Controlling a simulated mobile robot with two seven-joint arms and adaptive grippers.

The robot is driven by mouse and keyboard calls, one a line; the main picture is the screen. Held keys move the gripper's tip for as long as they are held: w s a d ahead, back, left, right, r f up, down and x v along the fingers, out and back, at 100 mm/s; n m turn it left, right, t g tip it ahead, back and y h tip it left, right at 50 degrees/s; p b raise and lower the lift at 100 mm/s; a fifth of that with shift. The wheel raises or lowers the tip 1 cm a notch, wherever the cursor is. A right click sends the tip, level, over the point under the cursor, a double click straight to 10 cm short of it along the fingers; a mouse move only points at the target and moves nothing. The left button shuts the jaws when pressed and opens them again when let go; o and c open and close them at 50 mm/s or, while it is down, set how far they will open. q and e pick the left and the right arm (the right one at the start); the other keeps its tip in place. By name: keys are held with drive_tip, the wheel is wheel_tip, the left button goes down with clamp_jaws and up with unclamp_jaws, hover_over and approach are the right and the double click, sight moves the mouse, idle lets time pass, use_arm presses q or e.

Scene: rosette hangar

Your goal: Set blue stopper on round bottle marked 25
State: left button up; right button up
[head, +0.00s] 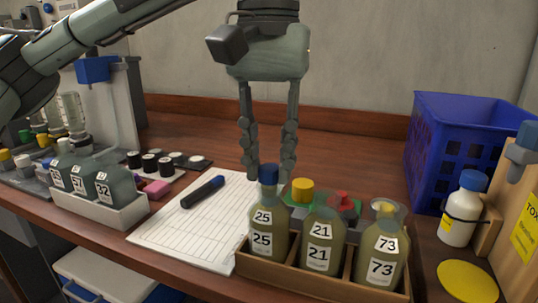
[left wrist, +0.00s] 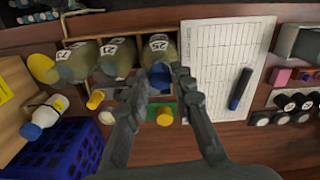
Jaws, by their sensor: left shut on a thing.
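The round bottle marked 25 (head: 267,228) stands upright in the left compartment of a wooden crate (head: 315,286); it also shows in the left wrist view (left wrist: 160,48). The blue stopper (head: 268,174) is at the bottle's mouth and shows between my fingers in the left wrist view (left wrist: 160,78). My left gripper (head: 268,172) points down behind and above the bottle, shut on the blue stopper. I cannot tell whether the stopper is fully seated. My right gripper is not in view.
Bottles 21 (head: 320,238) and 73 (head: 382,248) share the crate. Yellow (head: 302,190) and red (head: 342,202) stoppers stand behind it. A blue basket (head: 458,150) and white bottle (head: 458,210) are at right. Paper (head: 190,225) with a marker (head: 203,191) lies left.

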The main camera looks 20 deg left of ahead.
use_arm(q)
drive_tip(key=shift+f, duration=0.15)
idle(0.7)
drive_tip(key=o, duration=1.4)
drive_tip(key=shift+o, duration=0.2)
drive_tip(key=shift+r+p, duration=1.05)
drive_tip(key=shift+r, duration=0.35)
drive_tip(key=shift+r+p, duration=0.6)
drive_tip(key=shift+r, duration=1.8)
